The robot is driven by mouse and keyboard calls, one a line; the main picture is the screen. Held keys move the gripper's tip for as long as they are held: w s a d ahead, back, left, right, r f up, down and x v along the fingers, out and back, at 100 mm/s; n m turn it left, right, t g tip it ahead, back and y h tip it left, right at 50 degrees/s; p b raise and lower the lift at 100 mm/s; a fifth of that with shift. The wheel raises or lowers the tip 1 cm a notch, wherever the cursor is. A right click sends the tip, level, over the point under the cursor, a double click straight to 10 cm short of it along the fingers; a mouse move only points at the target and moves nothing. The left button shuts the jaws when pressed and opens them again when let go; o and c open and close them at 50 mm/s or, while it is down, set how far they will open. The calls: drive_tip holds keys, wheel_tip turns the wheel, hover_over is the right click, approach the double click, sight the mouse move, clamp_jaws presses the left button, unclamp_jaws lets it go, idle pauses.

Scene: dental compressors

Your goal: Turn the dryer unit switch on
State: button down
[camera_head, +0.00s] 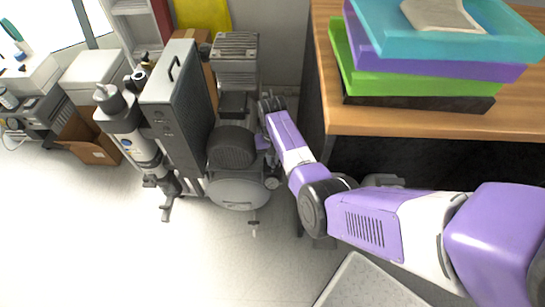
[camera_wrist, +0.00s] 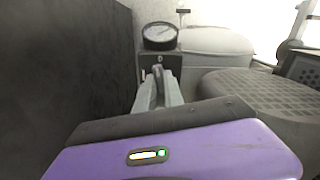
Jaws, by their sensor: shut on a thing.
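A grey switch lever (camera_wrist: 158,76) sits on a dark box below a round pressure gauge (camera_wrist: 160,35) in the wrist view. My gripper (camera_wrist: 160,92) is shut on the lever, with its pale fingers on either side of it. The lever stands roughly upright, and the fingers hide its lower part. In the head view my gripper (camera_head: 268,103) reaches the right side of the compressor assembly (camera_head: 233,145). The switch itself cannot be made out there. A tall grey cabinet (camera_head: 178,105) stands left of the compressor.
A wooden desk (camera_head: 400,122) with stacked coloured trays (camera_head: 430,70) stands close to the right of my arm. A dark wall (camera_wrist: 65,75) is near on the left in the wrist view, and a ribbed motor housing (camera_wrist: 265,95) on the right. The floor (camera_head: 110,230) at front left is clear.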

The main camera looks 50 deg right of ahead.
drive_tip(key=n+p, duration=0.1)
drive_tip(key=n, duration=0.2)
drive_tip(key=shift+r+n, duration=0.1)
drive_tip(key=shift+n, duration=0.2)
drive_tip(key=n+p, duration=0.1)
drive_tip(key=n, duration=0.2)
drive_tip(key=shift+n, duration=0.3)
drive_tip(key=n, duration=0.3)
drive_tip(key=shift+n+p, duration=0.35)
drive_tip(key=shift+n, duration=2.15)
drive_tip(key=c, duration=1.4)
unclamp_jaws()
drive_tip(key=shift+c, duration=0.2)
drive_tip(key=shift+p, duration=0.35)
